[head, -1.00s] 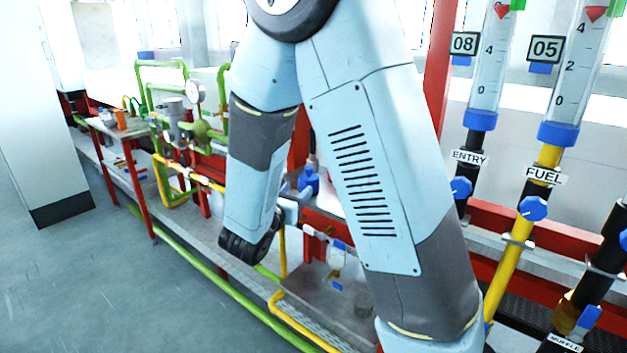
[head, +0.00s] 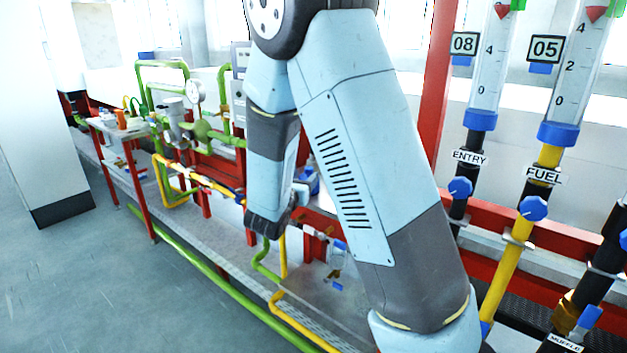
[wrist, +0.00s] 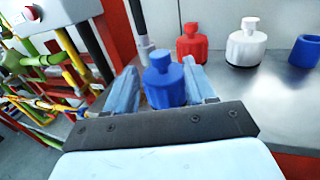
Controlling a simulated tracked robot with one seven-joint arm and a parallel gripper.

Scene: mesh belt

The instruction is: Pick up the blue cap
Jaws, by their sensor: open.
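The blue cap (wrist: 163,84) stands upright on the grey metal shelf in the wrist view, a wide round body with a narrower top. My gripper (wrist: 162,88) is open, with one finger on the left and one on the right of the cap. I cannot tell whether either finger touches it. In the head view my arm covers the middle, and the gripper's fingers are hard to make out there.
On the metal shelf (wrist: 262,98) a red cap (wrist: 192,45), a white cap (wrist: 246,46) and a blue cylinder (wrist: 305,51) stand to the right of the blue cap. Green and yellow pipes (wrist: 72,55) and a red post (wrist: 115,33) are at the left.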

